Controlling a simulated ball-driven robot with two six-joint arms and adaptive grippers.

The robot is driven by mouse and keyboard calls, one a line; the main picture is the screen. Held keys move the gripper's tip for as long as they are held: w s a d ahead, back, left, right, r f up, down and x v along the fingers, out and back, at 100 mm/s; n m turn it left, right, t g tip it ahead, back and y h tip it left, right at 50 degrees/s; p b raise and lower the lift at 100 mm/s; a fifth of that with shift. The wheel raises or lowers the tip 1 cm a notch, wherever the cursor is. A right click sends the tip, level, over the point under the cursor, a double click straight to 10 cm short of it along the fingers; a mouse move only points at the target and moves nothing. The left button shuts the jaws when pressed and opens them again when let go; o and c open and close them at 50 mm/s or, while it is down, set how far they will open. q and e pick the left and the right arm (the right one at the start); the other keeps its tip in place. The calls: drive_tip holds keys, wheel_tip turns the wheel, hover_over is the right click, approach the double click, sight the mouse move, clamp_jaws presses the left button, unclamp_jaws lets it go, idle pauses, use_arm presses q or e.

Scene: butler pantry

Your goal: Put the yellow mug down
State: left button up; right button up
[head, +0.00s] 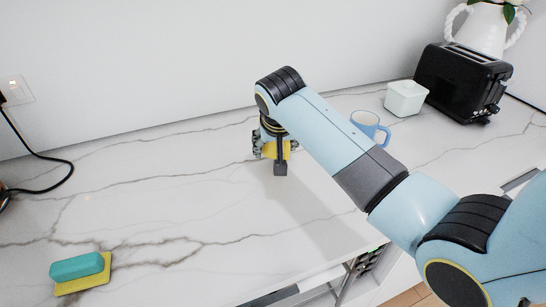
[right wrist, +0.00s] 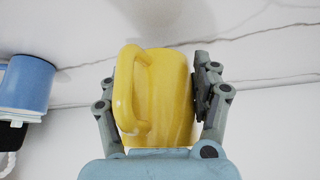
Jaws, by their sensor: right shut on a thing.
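The yellow mug (right wrist: 170,95) is held between the fingers of my right gripper (right wrist: 160,100) in the right wrist view, with its handle on the left side of that picture. In the head view the mug (head: 270,150) is mostly hidden behind my right gripper (head: 271,155) and arm, with only small yellow parts showing. The gripper is over the marble counter (head: 180,215) near the middle. I cannot tell whether the mug touches the counter. My left gripper is not in view.
A blue mug (head: 371,127), a white lidded box (head: 406,98) and a black toaster (head: 461,82) stand to the right. A white vase (head: 482,28) is behind the toaster. A teal sponge (head: 76,267) lies on a yellow one (head: 84,284) at the front left. The left middle counter is clear.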

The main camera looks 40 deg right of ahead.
sight(274, 154)
drive_tip(key=shift+w+f, duration=0.2)
drive_tip(key=shift+w, duration=0.15)
drive_tip(key=shift+a+f, duration=0.1)
drive_tip(key=shift+f, duration=0.25)
wheel_tip(274, 154, down, 3)
drive_tip(key=shift+r, duration=0.2)
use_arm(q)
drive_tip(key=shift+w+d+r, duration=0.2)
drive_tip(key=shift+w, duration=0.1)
use_arm(e)
drive_tip(key=shift+f, duration=0.35)
drive_tip(key=shift+f, duration=0.1)
drive_tip(key=o, duration=1.5)
use_arm(q)
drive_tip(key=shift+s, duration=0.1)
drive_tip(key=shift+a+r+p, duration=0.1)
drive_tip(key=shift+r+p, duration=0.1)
drive_tip(key=shift+p, duration=0.2)
use_arm(e)
drive_tip(key=v, duration=1.2)
drive_tip(key=shift+s, duration=0.1)
